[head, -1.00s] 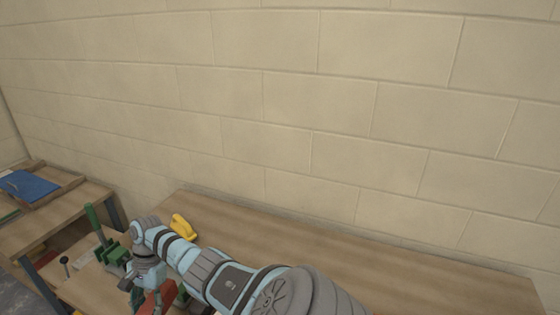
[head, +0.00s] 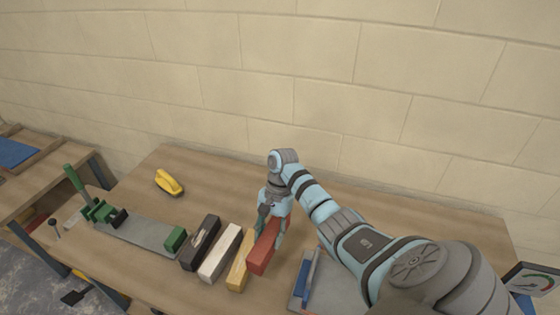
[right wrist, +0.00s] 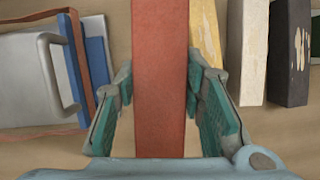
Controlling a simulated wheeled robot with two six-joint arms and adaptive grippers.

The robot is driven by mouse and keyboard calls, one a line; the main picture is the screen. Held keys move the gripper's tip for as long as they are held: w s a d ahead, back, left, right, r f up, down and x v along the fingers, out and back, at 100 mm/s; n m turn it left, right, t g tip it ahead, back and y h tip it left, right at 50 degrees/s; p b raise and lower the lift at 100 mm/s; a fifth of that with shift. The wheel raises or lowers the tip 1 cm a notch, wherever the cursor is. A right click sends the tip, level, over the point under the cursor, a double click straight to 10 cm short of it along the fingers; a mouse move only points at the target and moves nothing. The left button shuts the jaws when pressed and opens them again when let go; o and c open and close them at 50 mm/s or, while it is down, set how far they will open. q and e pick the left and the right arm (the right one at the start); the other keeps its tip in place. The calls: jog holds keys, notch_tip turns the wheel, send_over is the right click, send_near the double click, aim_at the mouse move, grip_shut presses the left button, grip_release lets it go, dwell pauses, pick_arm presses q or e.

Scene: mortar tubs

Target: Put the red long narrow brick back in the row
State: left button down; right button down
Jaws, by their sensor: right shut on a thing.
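The red long narrow brick (head: 263,247) is in my right gripper (head: 274,212), at the right end of a row of bricks on the table. In the right wrist view the red brick (right wrist: 160,80) runs between the two teal finger pads of the gripper (right wrist: 163,115). The row holds a yellow brick (head: 240,262), a white brick (head: 219,254) and a black brick (head: 200,243), side by side to the left of the red one. I cannot tell whether the red brick touches the table. My left gripper is not in view.
A grey plate with blue and brown strips (head: 306,278) lies right of the red brick. A green lever tool on a grey base (head: 140,232) stands left of the row. A yellow object (head: 168,182) lies behind it.

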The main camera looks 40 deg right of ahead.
jog(key=shift+s+a+r+n, duration=0.1)
jog(key=shift+s+a+n, duration=0.25)
jog(key=shift+s, duration=0.15)
jog(key=shift+s+a+n, duration=0.2)
jog(key=shift+s+n, duration=0.15)
jog(key=shift+s, duration=0.1)
jog(key=shift+f, duration=0.4)
notch_tip(320, 180, down, 8)
jog(key=b, duration=0.5)
jog(key=shift+f, duration=0.2)
jog(key=shift+f+b, duration=0.45)
jog(key=shift+f, duration=0.35)
jog(key=shift+w+f+b, duration=0.1)
jog(key=shift+f+b, duration=0.2)
jog(key=shift+f, duration=0.15)
jog(key=c, duration=1)
grip_release()
jog(key=shift+o, duration=0.2)
jog(key=v, duration=0.7)
jog(key=shift+w+r, duration=0.1)
jog(key=shift+r, duration=0.1)
